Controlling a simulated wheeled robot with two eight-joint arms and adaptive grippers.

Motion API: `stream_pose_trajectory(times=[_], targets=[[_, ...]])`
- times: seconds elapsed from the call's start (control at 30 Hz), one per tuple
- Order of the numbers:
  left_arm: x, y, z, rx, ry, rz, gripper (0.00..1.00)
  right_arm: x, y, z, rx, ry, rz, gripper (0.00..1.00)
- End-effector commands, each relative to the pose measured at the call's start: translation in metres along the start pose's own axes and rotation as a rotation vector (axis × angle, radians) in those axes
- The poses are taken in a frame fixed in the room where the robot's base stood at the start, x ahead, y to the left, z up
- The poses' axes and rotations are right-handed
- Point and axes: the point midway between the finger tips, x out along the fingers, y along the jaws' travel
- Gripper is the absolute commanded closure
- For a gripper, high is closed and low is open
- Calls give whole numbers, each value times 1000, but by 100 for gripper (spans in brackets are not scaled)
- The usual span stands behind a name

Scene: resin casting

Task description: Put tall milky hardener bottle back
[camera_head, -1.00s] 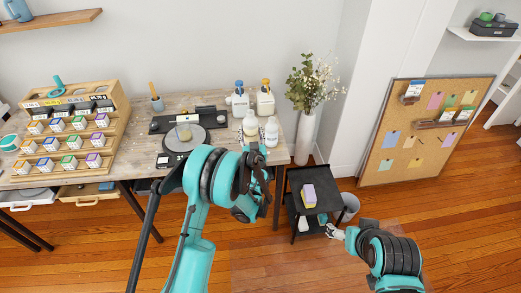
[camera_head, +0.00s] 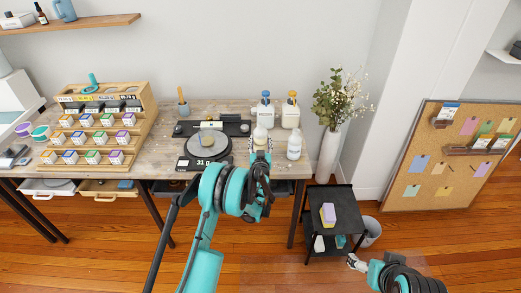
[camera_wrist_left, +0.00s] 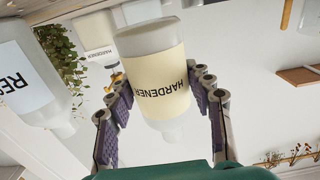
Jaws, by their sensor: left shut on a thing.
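The tall milky hardener bottle (camera_head: 260,134) is near the front right of the workbench, its lower part hidden by my left gripper (camera_head: 260,155). In the left wrist view the bottle (camera_wrist_left: 155,75) has a cream label reading HARDENER, upside down in the picture. My left gripper (camera_wrist_left: 162,110) is shut on it, one finger on each side. I cannot tell if its base touches the bench. A similar white bottle (camera_head: 294,148) stands just right of it; its label starts "RE" in the wrist view (camera_wrist_left: 25,75). My right gripper (camera_head: 357,263) is low at the right, apart from the bottles.
Two pump bottles, blue-topped (camera_head: 265,110) and orange-topped (camera_head: 290,112), stand behind. A scale (camera_head: 208,146) with a cup reads 31 g at left. A tiered box rack (camera_head: 100,130) fills the bench's left. A vase (camera_head: 328,155) and black cart (camera_head: 335,205) are right.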

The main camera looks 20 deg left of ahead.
Motion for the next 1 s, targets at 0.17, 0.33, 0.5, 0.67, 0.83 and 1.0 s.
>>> stream_pose_trajectory(times=[0.17,0.33,0.5,0.67,0.83,1.0], targets=[[0,0,28,0,0,0,88,13,0,9,0,0,0,23],[0,0,37,0,0,0,88,16,0,11,0,0,0,23],[0,0,36,0,0,-1,88,15,0,11,0,0,0,23],[0,0,38,0,0,-1,38,15,0,10,0,0,0,23],[0,0,38,0,0,-1,28,15,0,11,0,0,0,23],[0,0,38,0,0,-1,28,15,0,11,0,0,0,23]])
